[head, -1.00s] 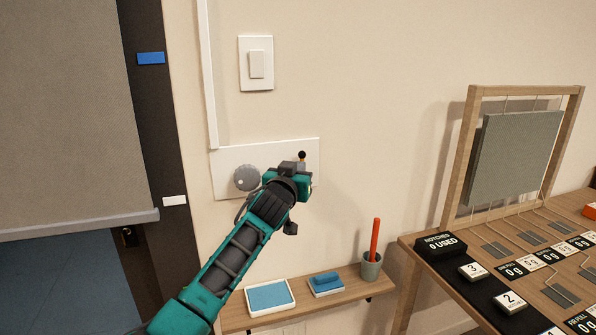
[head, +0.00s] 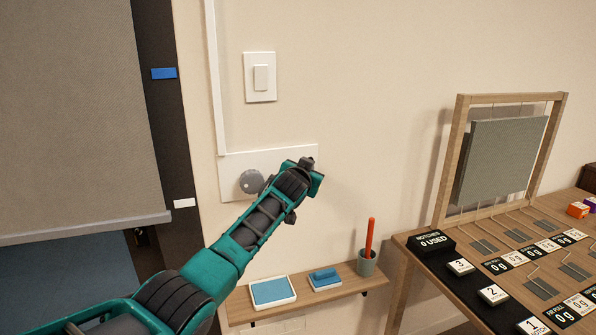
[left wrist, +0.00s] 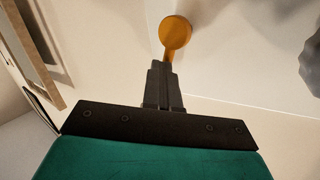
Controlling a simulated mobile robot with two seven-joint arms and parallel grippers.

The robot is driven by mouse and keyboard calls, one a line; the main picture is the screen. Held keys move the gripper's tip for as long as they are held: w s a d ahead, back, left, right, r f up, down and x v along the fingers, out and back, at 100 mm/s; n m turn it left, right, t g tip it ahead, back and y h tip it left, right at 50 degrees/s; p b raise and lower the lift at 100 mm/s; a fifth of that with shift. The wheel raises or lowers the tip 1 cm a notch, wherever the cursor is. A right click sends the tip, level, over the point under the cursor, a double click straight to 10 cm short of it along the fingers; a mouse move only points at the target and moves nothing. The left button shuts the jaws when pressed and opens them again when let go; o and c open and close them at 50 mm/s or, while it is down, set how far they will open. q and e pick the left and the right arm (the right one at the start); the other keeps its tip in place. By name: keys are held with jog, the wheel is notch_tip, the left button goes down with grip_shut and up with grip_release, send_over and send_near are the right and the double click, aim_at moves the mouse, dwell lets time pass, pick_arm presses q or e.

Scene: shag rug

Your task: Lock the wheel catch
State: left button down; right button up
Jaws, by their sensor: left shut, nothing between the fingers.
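A white wall plate (head: 236,164) carries a round grey wheel (head: 251,181) on its left side. The wheel also shows at the right edge of the left wrist view (left wrist: 311,65). My left gripper (head: 309,164) is in front of the plate's right side and hides that part in the head view. In the left wrist view its fingers (left wrist: 163,70) are shut and empty. An orange round-ended catch lever (left wrist: 175,33) is just beyond the fingertips; I cannot tell whether they touch it. My right gripper is in neither view.
A light switch (head: 260,77) is above the plate. Below is a wooden shelf (head: 340,288) with a blue-topped tray (head: 273,291), a blue block and a cup (head: 367,262) holding a red stick. A table with a wooden frame (head: 457,160) is at the right.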

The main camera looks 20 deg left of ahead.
pick_arm(q)
jog(key=shift+w+d+f+m+g+y, duration=0.25)
jog(key=shift+w+d+m+g+y, duration=0.4)
jog(key=shift+m+g, duration=0.3)
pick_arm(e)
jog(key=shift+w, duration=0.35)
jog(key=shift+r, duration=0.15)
pick_arm(q)
jog(key=shift+s+a+f+p, duration=0.4)
jog(key=shift+a+f+p, duration=0.2)
jog(key=shift+p, duration=0.1)
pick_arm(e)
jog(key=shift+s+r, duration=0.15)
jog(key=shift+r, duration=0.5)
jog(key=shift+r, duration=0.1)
